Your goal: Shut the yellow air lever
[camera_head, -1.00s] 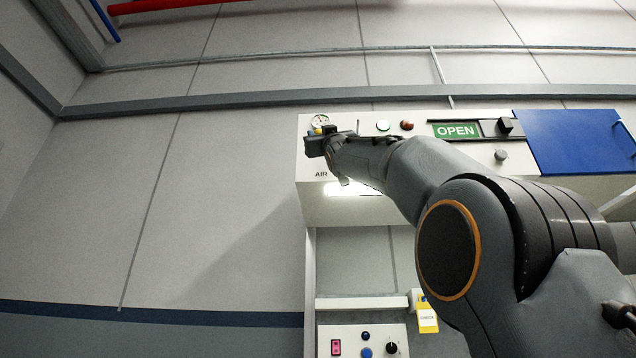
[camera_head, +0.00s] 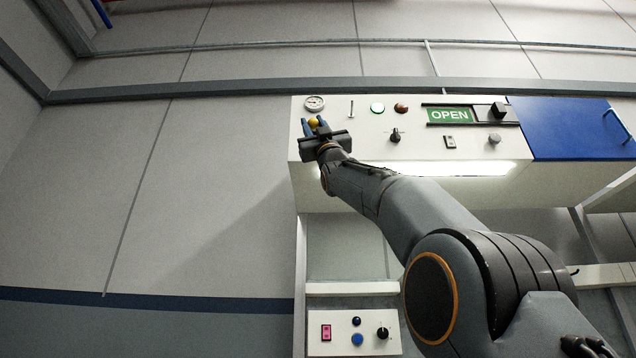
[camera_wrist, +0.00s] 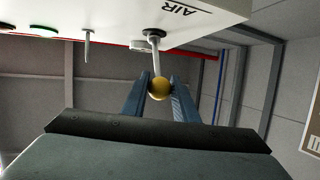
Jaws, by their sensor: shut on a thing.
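The yellow air lever shows as a yellow ball knob (camera_head: 313,122) at the left end of the white control panel, just below a round gauge. In the wrist view the knob (camera_wrist: 159,88) sits at the end of a thin metal stem coming out of the panel beside the AIR label. My gripper (camera_head: 315,126) is at the panel's left end, with its blue fingers on either side of the knob. The wrist view shows my gripper (camera_wrist: 160,84) shut on the knob. The stem's root is hidden in the head view.
To the right on the panel are a small metal toggle (camera_head: 351,108), a green button (camera_head: 377,108), a black knob (camera_head: 395,135) and a green OPEN sign (camera_head: 450,115). A blue cover (camera_head: 568,128) is at the right. A lower control box (camera_head: 352,333) stands below. The wall left of the panel is bare.

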